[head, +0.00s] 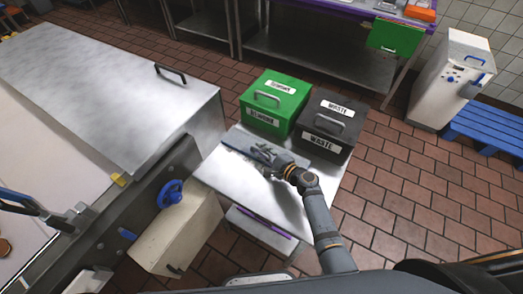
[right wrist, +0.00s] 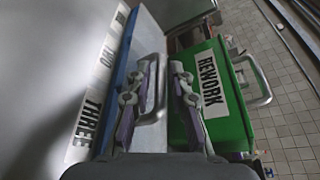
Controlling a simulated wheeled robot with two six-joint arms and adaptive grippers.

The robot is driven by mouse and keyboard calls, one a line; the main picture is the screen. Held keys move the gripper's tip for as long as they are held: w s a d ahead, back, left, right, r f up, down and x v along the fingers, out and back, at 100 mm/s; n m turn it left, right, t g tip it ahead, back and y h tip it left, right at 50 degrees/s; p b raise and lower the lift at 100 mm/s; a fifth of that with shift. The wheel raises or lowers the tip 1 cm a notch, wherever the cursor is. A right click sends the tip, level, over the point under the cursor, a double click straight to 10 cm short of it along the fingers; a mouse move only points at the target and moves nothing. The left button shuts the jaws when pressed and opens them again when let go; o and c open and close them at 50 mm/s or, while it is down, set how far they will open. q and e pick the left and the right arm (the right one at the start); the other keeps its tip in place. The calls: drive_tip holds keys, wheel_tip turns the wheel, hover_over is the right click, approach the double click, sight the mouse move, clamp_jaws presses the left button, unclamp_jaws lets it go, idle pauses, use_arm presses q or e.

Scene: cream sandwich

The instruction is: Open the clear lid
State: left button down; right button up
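In the right wrist view, a pale, smooth panel (right wrist: 147,40) lies ahead of my right gripper (right wrist: 161,72), with a blue strip and a white strip lettered TWO and THREE at its left. It may be the clear lid; its see-through nature is hard to tell. A grey metal handle (right wrist: 157,105) shows between my spread fingers; contact cannot be made out.
A green REWORK box (head: 274,100) and a dark WASTE box (head: 330,125), both with top handles, stand at the table's back. A large steel hood (head: 110,85) with a handle is at the left. Tiled floor (head: 400,200) lies open at the right.

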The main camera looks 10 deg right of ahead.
use_arm(q)
drive_tip(key=shift+s, duration=0.1)
use_arm(e)
drive_tip(key=shift+w+a, duration=0.1)
drive_tip(key=shift+c, duration=0.2)
use_arm(q)
drive_tip(key=shift+s, duration=0.2)
use_arm(e)
clamp_jaws()
